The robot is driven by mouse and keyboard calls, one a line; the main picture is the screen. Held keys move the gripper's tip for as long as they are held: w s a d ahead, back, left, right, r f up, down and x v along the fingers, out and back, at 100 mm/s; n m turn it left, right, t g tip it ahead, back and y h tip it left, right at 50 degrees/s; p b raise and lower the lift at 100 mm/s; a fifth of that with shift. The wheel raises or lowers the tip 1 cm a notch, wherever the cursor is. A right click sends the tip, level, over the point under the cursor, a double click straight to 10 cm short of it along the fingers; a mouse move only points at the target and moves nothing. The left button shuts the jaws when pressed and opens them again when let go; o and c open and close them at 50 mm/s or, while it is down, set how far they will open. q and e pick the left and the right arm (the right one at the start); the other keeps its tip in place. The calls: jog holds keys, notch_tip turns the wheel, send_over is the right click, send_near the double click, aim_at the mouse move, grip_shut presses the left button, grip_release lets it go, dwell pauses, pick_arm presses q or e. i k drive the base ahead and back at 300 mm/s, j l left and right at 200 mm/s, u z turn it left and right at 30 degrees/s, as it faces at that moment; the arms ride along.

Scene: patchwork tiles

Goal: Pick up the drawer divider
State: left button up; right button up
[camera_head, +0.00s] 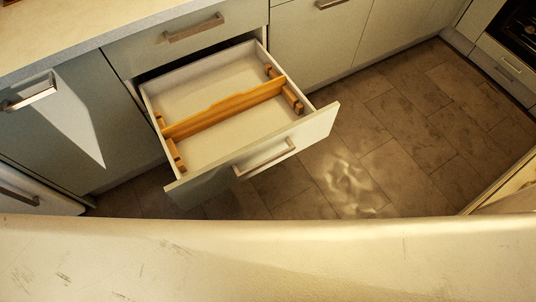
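The drawer divider (224,108) is a long wooden strip with a shaped upper edge. It lies across the inside of an open white drawer (205,72), running from its left side to its right side. At each end, orange-brown wooden side pieces (291,97) sit along the drawer walls. The drawer front (318,128) has a metal bar handle (264,159). Neither of my grippers shows in the head view.
A countertop (70,38) and cabinet fronts (318,42) stand behind the drawer. A dark oven (515,28) is at the far right. Tiled floor (400,120) is clear to the right of the drawer. A large pale surface (270,260) fills the bottom of the view.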

aim_at(229, 106)
jog(key=i+j+z, duration=0.1)
jog(key=j+z, duration=0.25)
jog(key=j, duration=0.5)
jog(key=j+z, duration=0.4)
jog(key=j, duration=0.45)
